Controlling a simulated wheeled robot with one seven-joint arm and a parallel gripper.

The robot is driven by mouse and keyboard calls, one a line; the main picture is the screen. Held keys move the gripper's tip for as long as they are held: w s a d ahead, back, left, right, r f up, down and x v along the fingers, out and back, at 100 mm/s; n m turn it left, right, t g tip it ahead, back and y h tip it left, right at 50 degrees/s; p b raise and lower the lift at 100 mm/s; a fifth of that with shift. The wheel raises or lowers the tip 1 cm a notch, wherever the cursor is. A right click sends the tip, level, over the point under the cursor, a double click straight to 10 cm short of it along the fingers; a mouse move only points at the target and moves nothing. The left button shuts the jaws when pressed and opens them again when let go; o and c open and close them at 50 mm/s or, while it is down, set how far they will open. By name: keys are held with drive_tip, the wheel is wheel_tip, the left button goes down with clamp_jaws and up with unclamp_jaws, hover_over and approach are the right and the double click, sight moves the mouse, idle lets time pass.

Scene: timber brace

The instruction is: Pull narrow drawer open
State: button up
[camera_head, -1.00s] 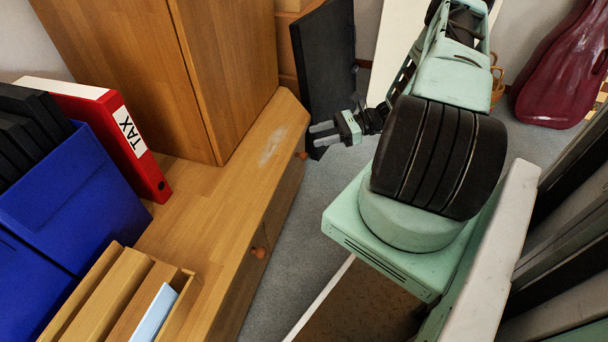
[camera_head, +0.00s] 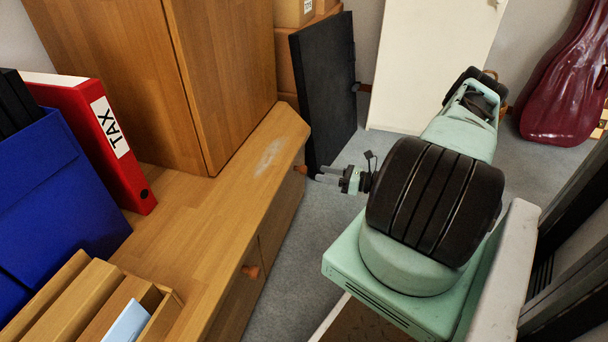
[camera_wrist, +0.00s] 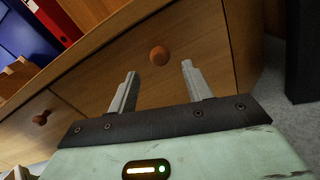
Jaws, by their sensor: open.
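The wooden cabinet has drawers along its front, under its top (camera_head: 215,205). In the wrist view a drawer front (camera_wrist: 205,40) carries a round wooden knob (camera_wrist: 159,56). My gripper (camera_wrist: 157,80) is open, with one finger on each side of the knob in that picture. The knob appears just beyond the fingertips, and I cannot tell whether they touch it. In the head view my gripper (camera_head: 318,174) is beside the far drawer's knob (camera_head: 300,169). A second knob (camera_head: 251,271) is on the nearer drawer, and it also shows in the wrist view (camera_wrist: 42,118). Both drawers look shut.
A red TAX binder (camera_head: 112,140), a blue file box (camera_head: 60,205) and a wooden organiser (camera_head: 75,305) stand on the cabinet top. A dark panel (camera_head: 325,90) leans behind the far end. Grey carpet (camera_head: 308,235) is clear in front of the drawers.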

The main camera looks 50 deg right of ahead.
sight(304, 170)
drive_tip(key=b+x, duration=0.2)
drive_tip(key=x, duration=0.5)
drive_tip(key=shift+w+a, duration=0.1)
drive_tip(key=shift+w, duration=0.15)
drive_tip(key=shift+c, duration=0.3)
clamp_jaws()
